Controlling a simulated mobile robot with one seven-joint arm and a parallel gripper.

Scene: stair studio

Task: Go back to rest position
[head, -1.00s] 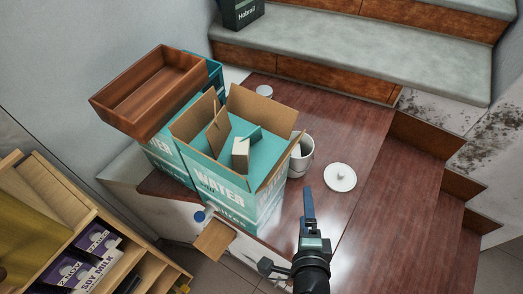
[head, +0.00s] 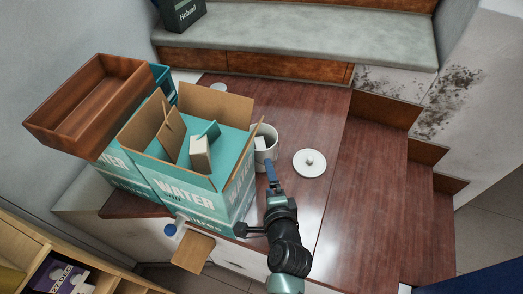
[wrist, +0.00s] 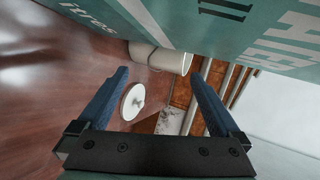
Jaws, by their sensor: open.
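My gripper (head: 270,172) is at the end of my arm, low in the head view, above the wooden table and just right of the open water box. In the wrist view the two blue fingers of my gripper (wrist: 158,95) stand wide apart with nothing between them held. The teal water box (head: 205,195) fills the top of the wrist view (wrist: 230,30). A white pot (head: 266,152) stands behind the fingertips, and its round white lid (head: 310,165) lies on the table to the right.
A brown wooden crate (head: 60,135) sits on boxes at left. A small carton (head: 200,160) is inside the water box. A wooden shelf (head: 20,235) with cartons is at lower left. Stone-topped steps (head: 300,45) are behind. The table (head: 345,215) is clear right of the lid.

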